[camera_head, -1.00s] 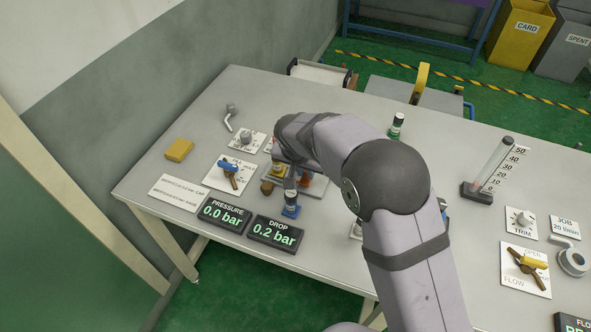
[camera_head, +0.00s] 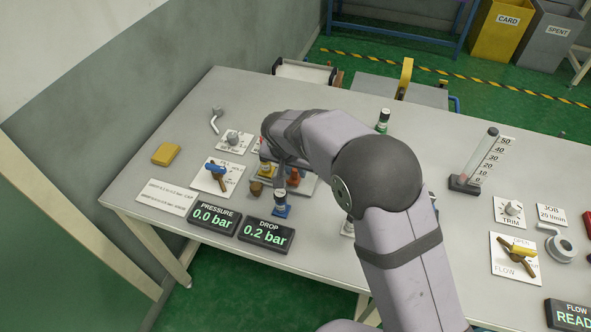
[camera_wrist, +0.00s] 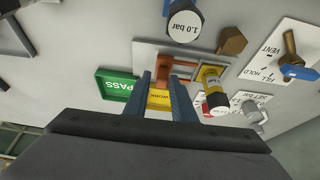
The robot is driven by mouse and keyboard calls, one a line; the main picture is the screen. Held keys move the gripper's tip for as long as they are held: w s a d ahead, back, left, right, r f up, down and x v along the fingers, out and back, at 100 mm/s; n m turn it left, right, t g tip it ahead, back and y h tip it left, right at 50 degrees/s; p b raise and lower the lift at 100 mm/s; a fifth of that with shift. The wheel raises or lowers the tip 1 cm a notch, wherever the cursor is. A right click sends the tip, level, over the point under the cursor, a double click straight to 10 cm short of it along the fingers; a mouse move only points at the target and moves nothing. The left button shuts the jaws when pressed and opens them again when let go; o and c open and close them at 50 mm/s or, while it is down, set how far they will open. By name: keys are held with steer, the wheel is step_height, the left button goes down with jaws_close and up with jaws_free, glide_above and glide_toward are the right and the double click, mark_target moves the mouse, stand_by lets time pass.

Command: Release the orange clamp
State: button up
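The orange clamp (camera_wrist: 172,66) shows in the wrist view on a pale plate, just beyond my fingertips. In the head view the clamp (camera_head: 294,175) is partly hidden by my arm. My gripper (camera_wrist: 162,82) is open, its two blue-grey fingers apart with a yellow WORK label (camera_wrist: 159,98) seen between them. I cannot tell whether a finger touches the clamp. My gripper's fingers are hard to make out in the head view.
A yellow-banded cylinder (camera_wrist: 211,82) and a brown hex knob (camera_wrist: 231,40) sit close right of the clamp. A 1.0 bar cylinder (camera_wrist: 184,27) lies beyond it. A green BYPASS label (camera_wrist: 117,88) is at left. The pressure display (camera_head: 213,217) reads 0.0 bar; the drop display (camera_head: 265,234) reads 0.2 bar.

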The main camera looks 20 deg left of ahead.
steer(key=b+v, duration=0.1)
steer(key=v, duration=0.5)
steer(key=shift+s+r, duration=0.2)
steer(key=shift+r, duration=0.05)
steer(key=shift+d, duration=0.15)
steer(key=s+d+r+g+p, duration=0.1)
steer(key=s+d+p, duration=0.1)
steer(key=d, duration=0.9)
steer(key=s+d+r+g+p, duration=0.1)
steer(key=s+d, duration=0.2)
steer(key=d, duration=0.7)
steer(key=s+d+g+p, duration=0.2)
steer(key=s+d, duration=1)
steer(key=s, duration=0.2)
steer(key=shift+s+d+f+p, duration=0.15)
steer(key=shift+s+f+p, duration=0.15)
steer(key=shift+s+f, duration=0.15)
